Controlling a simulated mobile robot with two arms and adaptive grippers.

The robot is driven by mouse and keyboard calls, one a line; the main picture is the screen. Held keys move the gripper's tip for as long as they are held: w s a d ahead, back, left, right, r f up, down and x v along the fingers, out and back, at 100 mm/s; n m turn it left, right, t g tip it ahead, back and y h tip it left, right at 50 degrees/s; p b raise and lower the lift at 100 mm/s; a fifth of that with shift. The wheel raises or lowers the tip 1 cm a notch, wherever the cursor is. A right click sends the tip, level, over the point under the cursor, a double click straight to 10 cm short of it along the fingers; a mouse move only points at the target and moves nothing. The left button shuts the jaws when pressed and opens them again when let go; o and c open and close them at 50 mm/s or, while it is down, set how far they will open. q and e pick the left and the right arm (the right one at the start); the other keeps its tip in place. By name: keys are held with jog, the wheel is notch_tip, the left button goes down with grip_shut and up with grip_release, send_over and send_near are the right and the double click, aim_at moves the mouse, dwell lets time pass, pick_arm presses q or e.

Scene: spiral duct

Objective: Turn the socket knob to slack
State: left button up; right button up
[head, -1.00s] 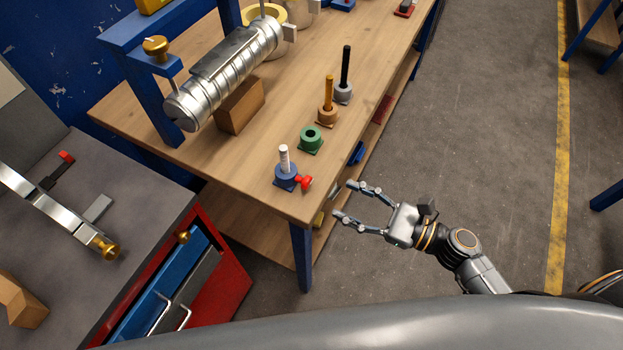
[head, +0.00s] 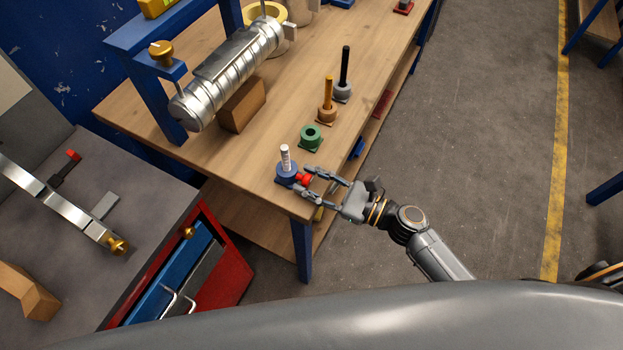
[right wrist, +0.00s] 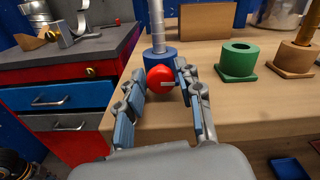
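The socket knob (head: 304,179) is a red knob on the side of a blue socket (head: 285,174) at the near corner of the wooden bench. A pale threaded rod (head: 286,156) stands upright in that socket. My right gripper (head: 304,180) is open, with one finger on each side of the knob. The right wrist view shows the knob (right wrist: 160,78) between the fingertips, with a pale mark on its face. I cannot tell whether the fingers touch it. My left gripper is not in view.
A green socket (head: 311,138), an orange socket (head: 326,115) and a grey socket (head: 342,92) line the bench edge. A grey-topped cabinet (head: 122,172) stands at left.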

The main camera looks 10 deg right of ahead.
grip_shut()
jog(key=shift+f+n+b, duration=0.15)
jog(key=shift+n+b, duration=0.15)
jog(key=shift+b, duration=0.2)
jog(key=shift+f+n+b, duration=0.15)
jog(key=shift+n+b, duration=0.95)
jog(key=shift+b, duration=0.1)
jog(key=shift+n+b, duration=0.35)
jog(key=shift+n, duration=0.05)
jog(key=shift+r+n, duration=0.25)
jog(key=shift+n, duration=0.15)
jog(key=o, duration=0.6)
grip_release()
jog(key=shift+s, duration=0.1)
